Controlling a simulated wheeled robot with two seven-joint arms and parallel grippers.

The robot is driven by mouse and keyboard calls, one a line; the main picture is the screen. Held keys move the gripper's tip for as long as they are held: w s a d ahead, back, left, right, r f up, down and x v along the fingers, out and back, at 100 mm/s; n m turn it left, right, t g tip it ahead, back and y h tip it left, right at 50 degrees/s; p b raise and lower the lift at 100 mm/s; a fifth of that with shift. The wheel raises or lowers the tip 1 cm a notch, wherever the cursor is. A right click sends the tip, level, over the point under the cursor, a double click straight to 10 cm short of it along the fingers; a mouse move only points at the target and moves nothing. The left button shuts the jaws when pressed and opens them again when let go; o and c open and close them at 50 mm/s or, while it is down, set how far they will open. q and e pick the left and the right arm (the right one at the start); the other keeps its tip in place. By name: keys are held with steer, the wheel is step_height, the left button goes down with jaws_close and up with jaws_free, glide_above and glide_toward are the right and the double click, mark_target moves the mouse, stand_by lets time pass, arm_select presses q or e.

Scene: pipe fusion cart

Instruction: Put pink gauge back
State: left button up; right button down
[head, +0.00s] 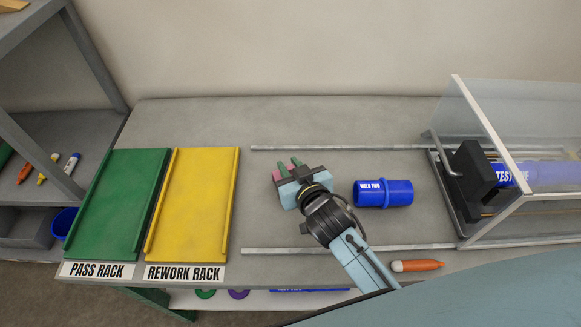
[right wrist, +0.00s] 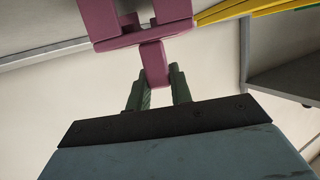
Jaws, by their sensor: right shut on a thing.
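The pink gauge (right wrist: 154,60) is in the right wrist view, its stem between the green fingers of my right gripper (right wrist: 158,88). In the head view only a small pink part of the gauge (head: 277,175) shows beside the fingers; the rest is hidden. My right gripper (head: 290,165) is shut on the gauge over the middle of the grey table, left of the blue WELD TWO pipe piece. I cannot tell the exact height above the table. My left gripper is not in view.
The blue WELD TWO piece (head: 383,193) lies close to my right gripper. The green pass rack (head: 118,205) and yellow rework rack (head: 192,205) are at left. A clear-walled machine (head: 478,125) stands right. An orange marker (head: 417,265) lies near the front edge. Left shelves (head: 75,125) hold markers.

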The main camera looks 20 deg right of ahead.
steer(key=c, duration=1.7)
jaws_free()
steer(key=shift+f, duration=0.15)
steer(key=o, duration=0.4)
steer(key=shift+o, duration=0.2)
steer(key=shift+r, duration=0.3)
steer(key=v, duration=1.2)
steer(key=shift+f, duration=0.15)
